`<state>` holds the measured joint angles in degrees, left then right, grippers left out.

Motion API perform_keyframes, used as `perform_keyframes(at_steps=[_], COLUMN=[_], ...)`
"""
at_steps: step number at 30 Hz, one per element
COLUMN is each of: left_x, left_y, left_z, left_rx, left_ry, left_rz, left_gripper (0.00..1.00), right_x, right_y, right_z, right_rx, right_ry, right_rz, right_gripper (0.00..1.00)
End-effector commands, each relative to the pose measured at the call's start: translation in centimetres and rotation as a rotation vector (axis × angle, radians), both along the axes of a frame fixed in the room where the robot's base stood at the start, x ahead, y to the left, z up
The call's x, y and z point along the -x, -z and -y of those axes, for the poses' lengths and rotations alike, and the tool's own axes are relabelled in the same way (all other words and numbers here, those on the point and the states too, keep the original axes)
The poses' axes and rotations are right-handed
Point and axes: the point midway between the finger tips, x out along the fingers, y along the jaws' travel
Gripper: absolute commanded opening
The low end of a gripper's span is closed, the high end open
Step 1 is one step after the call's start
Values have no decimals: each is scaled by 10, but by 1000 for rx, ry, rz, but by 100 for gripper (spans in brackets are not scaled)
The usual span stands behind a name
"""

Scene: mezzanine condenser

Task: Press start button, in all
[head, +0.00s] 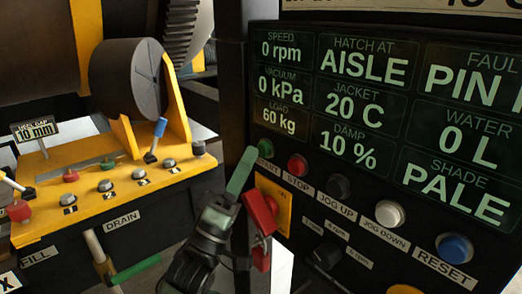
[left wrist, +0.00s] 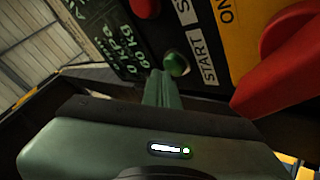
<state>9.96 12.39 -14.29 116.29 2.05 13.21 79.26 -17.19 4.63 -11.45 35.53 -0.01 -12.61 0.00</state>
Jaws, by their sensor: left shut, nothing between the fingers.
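The green start button (head: 266,147) is at the left end of the button row on the dark control panel. It also shows in the left wrist view (left wrist: 177,63), beside the white START label (left wrist: 203,56). My left gripper (head: 247,158) is shut and empty, its green fingertips just left of the button in the head view. In the left wrist view the fingertips (left wrist: 163,85) point at the button and end very close to it. I cannot tell whether they touch. My right gripper is not in view.
The red stop button (head: 297,165), a black jog-up button (head: 338,186), a white jog-down button (head: 389,213) and the blue reset button (head: 454,248) continue the row. A red switch handle (head: 260,212) on a yellow plate sits close to my left gripper. The display reads 0 rpm.

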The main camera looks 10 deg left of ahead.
Motion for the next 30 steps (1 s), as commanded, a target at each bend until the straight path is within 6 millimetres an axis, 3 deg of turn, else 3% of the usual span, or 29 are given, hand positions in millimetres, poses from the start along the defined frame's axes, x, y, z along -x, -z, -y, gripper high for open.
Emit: perform_keyframes(at_steps=[30], left_x=[-9], left_y=[0], left_z=[7], left_rx=[1], left_ry=[1], left_rz=[1], left_gripper=[0], right_x=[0], right_y=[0], right_z=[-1], right_rx=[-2], right_ry=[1], right_rz=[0], right_gripper=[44])
